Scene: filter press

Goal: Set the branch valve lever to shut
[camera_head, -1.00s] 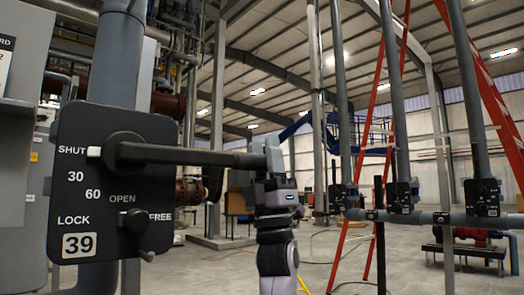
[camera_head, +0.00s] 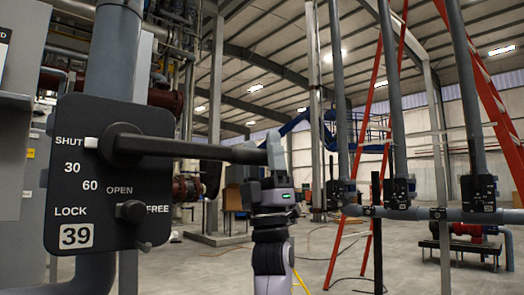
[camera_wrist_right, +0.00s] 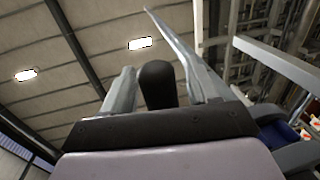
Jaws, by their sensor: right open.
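The branch valve has a black plate (camera_head: 70,195) marked SHUT, 30, 60, OPEN, LOCK, FREE and 39. Its long black lever (camera_head: 190,149) lies nearly level, running right from the round hub. The white pointer tip (camera_head: 91,142) on the hub's left is beside SHUT. A small black knob (camera_head: 131,211) sits between LOCK and FREE; I cannot tell its exact setting. My right gripper (camera_head: 275,152) is open at the lever's far right end. In the right wrist view, the lever's dark rounded end (camera_wrist_right: 157,85) stands between the two spread fingers. My left gripper is not in view.
A grey vertical pipe (camera_head: 116,60) stands behind the plate, and a grey cabinet (camera_head: 22,150) is at far left. Red ladder legs (camera_head: 368,110) and more valves on pipes (camera_head: 400,192) stand further back right. The floor between is mostly open.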

